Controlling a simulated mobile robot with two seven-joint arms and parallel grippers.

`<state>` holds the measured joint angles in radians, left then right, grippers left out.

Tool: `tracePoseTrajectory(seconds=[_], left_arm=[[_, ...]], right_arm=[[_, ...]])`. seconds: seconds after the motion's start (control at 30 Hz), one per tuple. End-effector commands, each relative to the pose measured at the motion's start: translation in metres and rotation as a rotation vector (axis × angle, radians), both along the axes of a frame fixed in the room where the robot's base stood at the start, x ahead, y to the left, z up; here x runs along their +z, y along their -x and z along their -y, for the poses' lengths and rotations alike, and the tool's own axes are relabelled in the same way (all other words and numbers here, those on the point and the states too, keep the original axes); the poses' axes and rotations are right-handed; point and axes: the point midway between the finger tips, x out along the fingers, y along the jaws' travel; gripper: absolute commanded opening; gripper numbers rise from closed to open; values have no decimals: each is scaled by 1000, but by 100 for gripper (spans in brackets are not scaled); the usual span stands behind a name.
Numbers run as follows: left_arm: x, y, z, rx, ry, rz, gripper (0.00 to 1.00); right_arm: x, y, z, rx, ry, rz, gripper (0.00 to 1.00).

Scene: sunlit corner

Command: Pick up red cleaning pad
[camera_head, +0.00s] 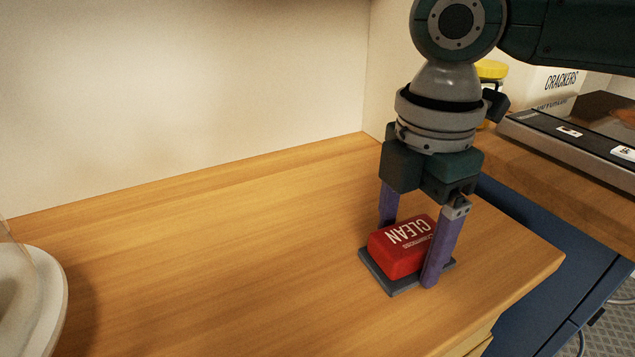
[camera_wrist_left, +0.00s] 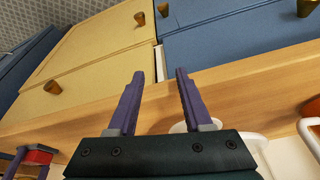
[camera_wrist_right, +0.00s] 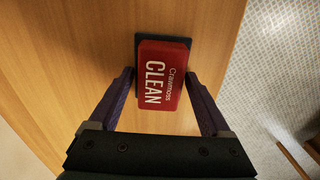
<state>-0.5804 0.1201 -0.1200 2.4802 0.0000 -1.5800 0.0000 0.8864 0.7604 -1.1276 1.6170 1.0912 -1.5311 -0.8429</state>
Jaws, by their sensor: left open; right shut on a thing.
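The red cleaning pad (camera_head: 402,247), lettered CLEAN, sits on a flat dark grey slab (camera_head: 407,290) near the right end of the wooden counter. My right gripper (camera_head: 408,253) points down, with its purple fingers on either side of the pad, shut on it. The pad also shows between the fingers in the right wrist view (camera_wrist_right: 166,85), with the dark slab's edge beyond it. I cannot tell whether the pad is lifted off the slab. My left gripper (camera_wrist_left: 160,74) is open and empty in the left wrist view, over the counter edge.
A white rounded dish (camera_head: 35,300) stands at the counter's left edge. A crackers box (camera_head: 556,82), a yellow-lidded jar (camera_head: 491,69) and a grey appliance (camera_head: 560,135) are at the back right. The middle of the counter (camera_head: 220,260) is clear.

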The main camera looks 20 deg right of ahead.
Motion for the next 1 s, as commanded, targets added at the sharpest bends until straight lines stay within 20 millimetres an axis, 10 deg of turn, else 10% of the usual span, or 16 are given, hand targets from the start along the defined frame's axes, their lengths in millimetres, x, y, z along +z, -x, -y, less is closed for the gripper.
tracePoseTrajectory(seconds=[0.57,1.0], left_arm=[[5,0,0,0,0,1,50],[26,0,0,0,0,1,50]], right_arm=[[16,-1,0,0,-1,3,23],[117,-2,0,0,-1,6,23]])
